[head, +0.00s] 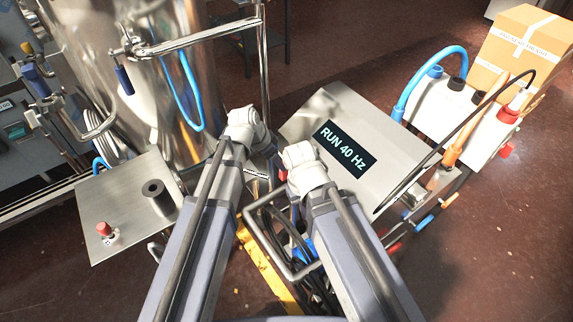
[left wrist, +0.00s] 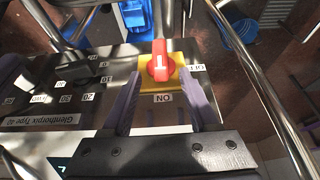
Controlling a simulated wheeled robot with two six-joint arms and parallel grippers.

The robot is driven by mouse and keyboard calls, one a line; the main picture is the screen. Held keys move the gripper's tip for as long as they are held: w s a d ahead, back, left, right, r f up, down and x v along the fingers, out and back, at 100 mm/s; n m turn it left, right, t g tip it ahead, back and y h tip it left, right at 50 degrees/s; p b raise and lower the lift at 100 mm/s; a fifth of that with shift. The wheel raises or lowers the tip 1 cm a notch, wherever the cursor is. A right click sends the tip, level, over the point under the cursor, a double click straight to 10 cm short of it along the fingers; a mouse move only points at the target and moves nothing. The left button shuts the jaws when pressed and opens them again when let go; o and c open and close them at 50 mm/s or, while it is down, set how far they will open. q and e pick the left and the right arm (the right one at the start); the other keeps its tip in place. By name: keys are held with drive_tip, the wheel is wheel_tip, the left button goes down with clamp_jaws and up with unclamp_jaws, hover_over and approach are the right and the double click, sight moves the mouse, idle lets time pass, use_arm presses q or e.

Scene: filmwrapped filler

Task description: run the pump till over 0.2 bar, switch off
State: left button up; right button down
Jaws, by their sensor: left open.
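The steel pump control box (head: 290,128) has a dark display (head: 344,149) reading "RUN 40 Hz" in the head view. In the left wrist view, a red rotary switch (left wrist: 157,64) sits on a yellow plate (left wrist: 181,86). Its white mark lines up with the ON label (left wrist: 163,98) on the near side; the OFF label (left wrist: 195,68) is at the right. My left gripper (left wrist: 162,92) is open, its two fingers at either side of the yellow plate, and it holds nothing. In the head view both grippers are hidden beyond the wrists. No readable pressure gauge shows.
A black speed knob (left wrist: 82,72) with a numbered scale is left of the switch. A steel plate (head: 120,208) carries a red button (head: 104,229) and a black cylinder (head: 158,197). White containers with hoses and a carton (head: 522,48) stand at the right. Metal rails surround the box.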

use_arm(q)
drive_tip(key=shift+b+x, duration=3.6)
drive_tip(key=shift+x, duration=0.35)
clamp_jaws()
